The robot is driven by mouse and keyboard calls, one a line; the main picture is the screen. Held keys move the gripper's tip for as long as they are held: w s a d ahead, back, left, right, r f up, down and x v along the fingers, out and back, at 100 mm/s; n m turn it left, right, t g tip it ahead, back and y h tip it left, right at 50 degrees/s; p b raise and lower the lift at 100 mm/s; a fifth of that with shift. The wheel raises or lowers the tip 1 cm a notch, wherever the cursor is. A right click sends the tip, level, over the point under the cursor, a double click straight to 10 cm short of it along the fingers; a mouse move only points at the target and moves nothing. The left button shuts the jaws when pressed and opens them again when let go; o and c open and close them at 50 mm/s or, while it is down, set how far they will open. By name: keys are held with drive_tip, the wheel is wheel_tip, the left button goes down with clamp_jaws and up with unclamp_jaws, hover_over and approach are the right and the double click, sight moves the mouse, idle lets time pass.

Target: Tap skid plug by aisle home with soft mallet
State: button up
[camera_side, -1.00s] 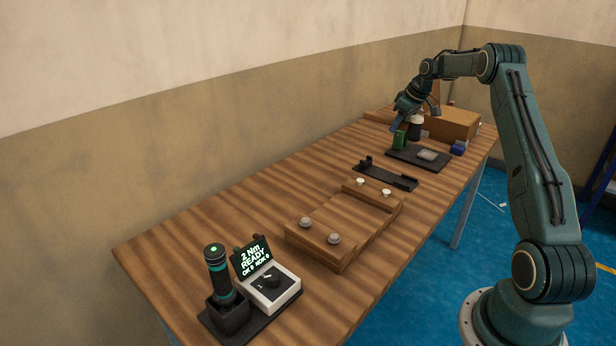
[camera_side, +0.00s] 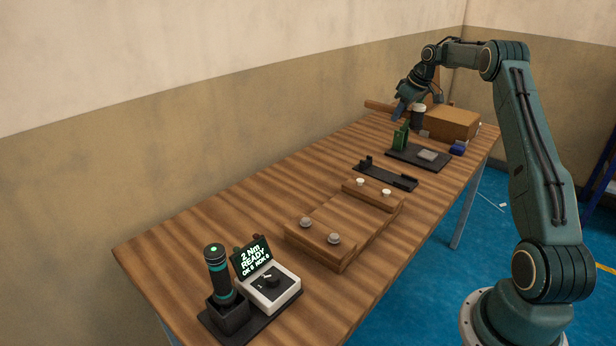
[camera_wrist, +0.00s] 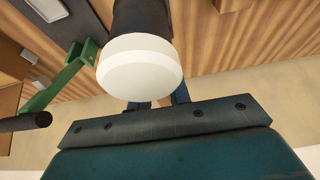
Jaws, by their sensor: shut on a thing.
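My gripper (camera_side: 399,112) is shut on the soft mallet (camera_side: 419,116) and holds it above the far part of the bench. The mallet has a dark head with a white face, and a brown wooden handle (camera_side: 377,105) sticking out left. In the wrist view the white face (camera_wrist: 140,68) fills the upper middle and hides most of my blue fingers (camera_wrist: 180,94). The wooden skid (camera_side: 338,222) lies mid-bench. It carries two pale plugs at its far end (camera_side: 360,181) and two grey ones at its near end (camera_side: 334,238). I cannot tell which is by the aisle.
A green clamp (camera_side: 401,137) stands on a black tray (camera_side: 402,153) with a grey block (camera_side: 428,155), just below my gripper. A brown box (camera_side: 452,122) and a blue item (camera_side: 457,148) are beside it. A driver with display (camera_side: 251,258) stands near.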

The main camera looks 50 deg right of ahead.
drive_tip(key=shift+w+a, duration=0.1)
drive_tip(key=shift+a, duration=0.05)
clamp_jaws()
drive_tip(key=s+a+f, duration=0.1)
drive_tip(key=a, duration=1.6)
drive_tip(key=shift+s, duration=0.35)
drive_tip(key=shift+a+f, duration=0.1)
drive_tip(key=shift+f, duration=0.2)
drive_tip(key=shift+f, duration=2.65)
drive_tip(key=shift+f, duration=0.2)
wheel_tip(320, 180, down, 6)
drive_tip(key=shift+f, duration=0.2)
drive_tip(key=shift+r, duration=2.8)
